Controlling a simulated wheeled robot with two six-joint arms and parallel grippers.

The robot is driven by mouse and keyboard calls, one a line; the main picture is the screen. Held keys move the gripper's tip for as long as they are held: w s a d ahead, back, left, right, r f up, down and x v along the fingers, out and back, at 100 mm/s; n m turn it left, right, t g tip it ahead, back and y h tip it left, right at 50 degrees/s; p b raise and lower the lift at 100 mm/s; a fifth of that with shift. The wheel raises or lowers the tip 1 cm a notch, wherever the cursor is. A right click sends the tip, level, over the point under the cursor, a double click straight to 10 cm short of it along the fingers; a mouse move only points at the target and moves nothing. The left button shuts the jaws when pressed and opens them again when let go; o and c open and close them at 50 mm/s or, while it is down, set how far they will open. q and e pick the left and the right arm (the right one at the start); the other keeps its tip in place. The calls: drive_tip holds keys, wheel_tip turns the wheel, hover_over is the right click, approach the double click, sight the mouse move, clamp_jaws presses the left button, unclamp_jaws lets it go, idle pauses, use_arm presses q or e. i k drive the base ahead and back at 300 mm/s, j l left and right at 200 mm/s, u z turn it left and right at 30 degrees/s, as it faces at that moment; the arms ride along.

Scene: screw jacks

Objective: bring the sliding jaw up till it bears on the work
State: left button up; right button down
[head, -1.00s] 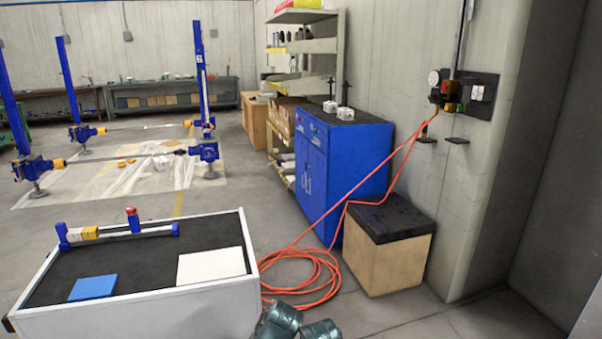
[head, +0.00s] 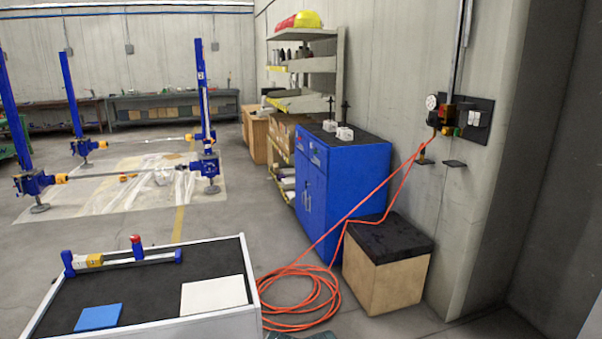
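A blue clamp-like fixture (head: 158,257) lies along the far left part of the black-topped bench. Its left end block (head: 68,263) stands beside a white and yellow piece (head: 92,261), which seems to be the work. A blue upright with a red top (head: 136,245), seemingly the sliding jaw, stands on the rail to the right of the work. A gap shows between them. Neither gripper can be made out. Only a sliver of dark teal, probably part of mine, shows at the bottom edge.
A blue pad (head: 98,317) and a white sheet (head: 213,295) lie on the bench top (head: 150,298). A coiled orange hose (head: 305,290) lies on the floor to its right, near a wooden box (head: 385,280) and a blue cabinet (head: 350,175).

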sight(138, 250)
drive_tip(key=k+l+u, duration=0.1)
drive_tip(key=u, duration=0.25)
drive_tip(key=k+u, duration=0.45)
drive_tip(key=u, duration=0.25)
drive_tip(key=i+l+u, duration=0.1)
drive_tip(key=i+l, duration=0.3)
